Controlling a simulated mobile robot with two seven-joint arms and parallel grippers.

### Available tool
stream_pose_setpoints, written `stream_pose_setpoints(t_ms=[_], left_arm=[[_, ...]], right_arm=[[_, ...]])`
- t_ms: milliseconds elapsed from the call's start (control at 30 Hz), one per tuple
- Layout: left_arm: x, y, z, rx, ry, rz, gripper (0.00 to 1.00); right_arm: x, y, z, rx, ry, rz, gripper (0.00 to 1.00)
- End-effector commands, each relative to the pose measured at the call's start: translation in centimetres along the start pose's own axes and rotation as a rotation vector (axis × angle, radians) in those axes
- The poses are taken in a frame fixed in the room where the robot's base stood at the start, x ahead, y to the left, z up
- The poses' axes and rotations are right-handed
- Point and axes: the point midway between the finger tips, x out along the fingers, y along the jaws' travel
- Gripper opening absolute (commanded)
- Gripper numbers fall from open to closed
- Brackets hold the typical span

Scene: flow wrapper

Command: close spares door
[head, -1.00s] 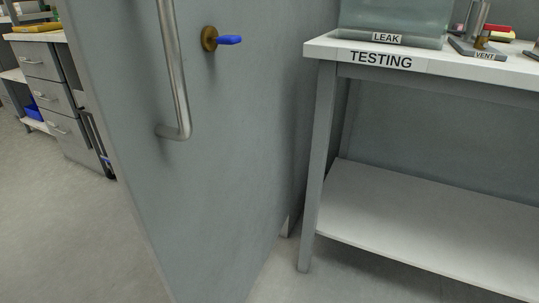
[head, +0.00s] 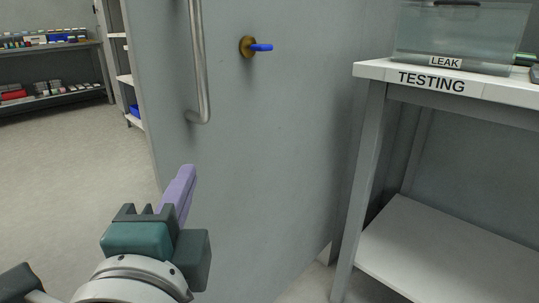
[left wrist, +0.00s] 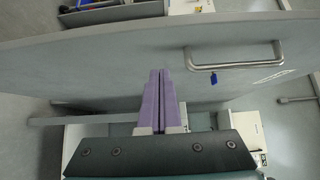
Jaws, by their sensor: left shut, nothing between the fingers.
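The spares door (head: 270,150) is a grey panel that fills the middle of the head view and stands ajar, at an angle to the wall. It has a long vertical metal handle (head: 199,65) and a brass lock with a blue key (head: 260,47). The door (left wrist: 110,60) and handle (left wrist: 232,60) also show in the left wrist view. My left gripper (head: 184,180) is shut and empty, low by the door's free edge. Its purple fingers (left wrist: 158,85) point at the door; I cannot tell whether they touch it. My right gripper is out of view.
A testing bench (head: 445,82) with a lower shelf (head: 440,245) stands right of the door, with a clear leak tank (head: 450,40) on top. Shelving (head: 55,70) with stock stands at the far left. The floor (head: 70,170) at left is clear.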

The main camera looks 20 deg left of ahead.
Motion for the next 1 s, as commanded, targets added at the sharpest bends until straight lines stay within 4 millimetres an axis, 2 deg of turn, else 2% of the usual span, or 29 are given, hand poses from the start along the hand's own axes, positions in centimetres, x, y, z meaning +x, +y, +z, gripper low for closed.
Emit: stream_pose_setpoints(t_ms=[67, 100, 300, 833, 1000], left_arm=[[1.6, -0.1, 0.0, -0.001, -0.002, -0.003, 0.00], [2.0, -0.1, 0.7, 0.003, -0.002, -0.003, 0.00], [3.6, 0.0, 2.5, 0.002, -0.002, 0.000, 0.00], [4.1, 0.1, 3.0, 0.000, 0.001, 0.001, 0.00], [5.0, 0.2, 4.0, 0.002, 0.022, -0.001, 0.00]], right_arm=[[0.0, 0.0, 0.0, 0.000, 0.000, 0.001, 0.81], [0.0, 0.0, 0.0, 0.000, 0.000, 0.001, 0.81], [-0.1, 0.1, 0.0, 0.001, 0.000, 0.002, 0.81], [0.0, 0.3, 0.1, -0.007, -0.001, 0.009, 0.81], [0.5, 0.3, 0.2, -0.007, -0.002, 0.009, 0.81]])
